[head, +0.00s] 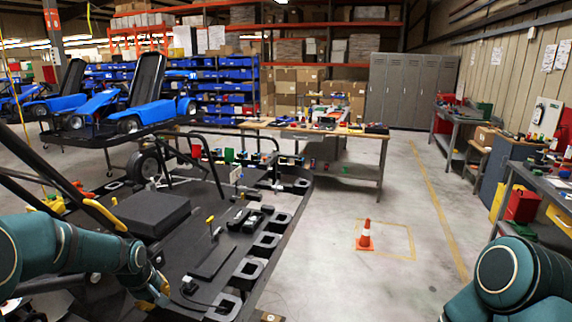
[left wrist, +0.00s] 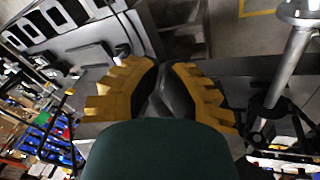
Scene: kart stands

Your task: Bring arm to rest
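My left arm (head: 60,255) is teal and comes in from the left in the head view, over the near end of the dark kart stand (head: 150,240). Its gripper (head: 158,288) shows there small and partly hidden, close above the stand. In the left wrist view the yellow, ridged fingers of the left gripper (left wrist: 168,72) have their dark inner sides close together, and no held object shows between them. My right arm (head: 515,275) shows only as a teal rounded link at the bottom right. Its gripper is out of view.
The stand carries a black box (head: 152,212), a yellow-topped lever (head: 211,226) and a row of square sockets (head: 265,245). An orange cone (head: 366,236) stands on open floor to the right. A workbench (head: 530,180) lines the right wall. A wooden-topped table (head: 340,130) stands behind.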

